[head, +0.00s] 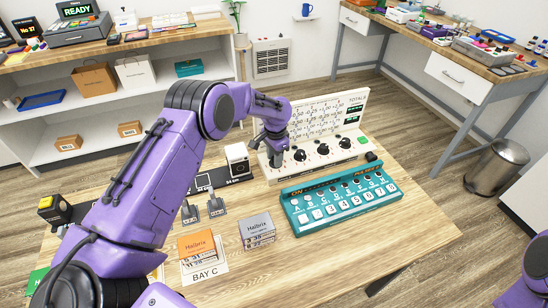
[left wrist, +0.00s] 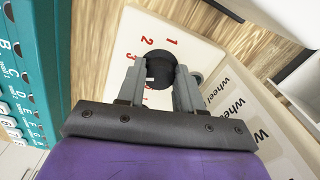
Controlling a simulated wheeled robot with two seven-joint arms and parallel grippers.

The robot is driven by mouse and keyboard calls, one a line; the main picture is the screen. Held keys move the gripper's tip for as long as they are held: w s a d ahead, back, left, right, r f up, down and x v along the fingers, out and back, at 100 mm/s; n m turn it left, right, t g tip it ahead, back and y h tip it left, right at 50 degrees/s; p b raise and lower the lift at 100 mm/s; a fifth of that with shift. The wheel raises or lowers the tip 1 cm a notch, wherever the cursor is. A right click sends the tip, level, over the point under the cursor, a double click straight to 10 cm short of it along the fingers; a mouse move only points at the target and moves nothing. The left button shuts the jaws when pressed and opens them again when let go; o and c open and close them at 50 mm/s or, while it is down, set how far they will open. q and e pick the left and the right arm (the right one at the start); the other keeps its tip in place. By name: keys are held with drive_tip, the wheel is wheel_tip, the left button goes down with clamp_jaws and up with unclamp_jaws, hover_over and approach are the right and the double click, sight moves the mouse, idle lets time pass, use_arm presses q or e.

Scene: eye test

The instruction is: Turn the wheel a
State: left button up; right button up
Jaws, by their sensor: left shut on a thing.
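The wheels are black round knobs on a cream panel (head: 323,112) with rows of printed numbers, at the back of the table in the head view. Three of them show: a left one (head: 300,155), a middle one (head: 323,149) and a right one (head: 345,143). My left gripper (head: 275,156) is at the panel's left end, left of these. In the left wrist view its fingers are shut on a black knob (left wrist: 157,68) with red numbers printed around it. The letter of this wheel cannot be read. My right gripper is out of view.
A teal box (head: 340,201) with lettered switches and white keys stands in front of the panel. The front right of the table is clear.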

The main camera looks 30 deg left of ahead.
use_arm(q)
drive_tip(key=shift+w+d+m, duration=0.1)
drive_tip(key=shift+w+m, duration=0.05)
drive_tip(key=shift+m, duration=1.65)
drive_tip(key=o, duration=1)
drive_tip(key=shift+d, duration=0.1)
drive_tip(key=shift+o, duration=0.2)
drive_tip(key=shift+w, duration=0.1)
drive_tip(key=shift+r+b, duration=0.25)
drive_tip(key=shift+b, duration=0.1)
wheel_tip(320, 180, up, 10)
drive_tip(key=b, duration=0.1)
drive_tip(key=shift+b, duration=0.3)
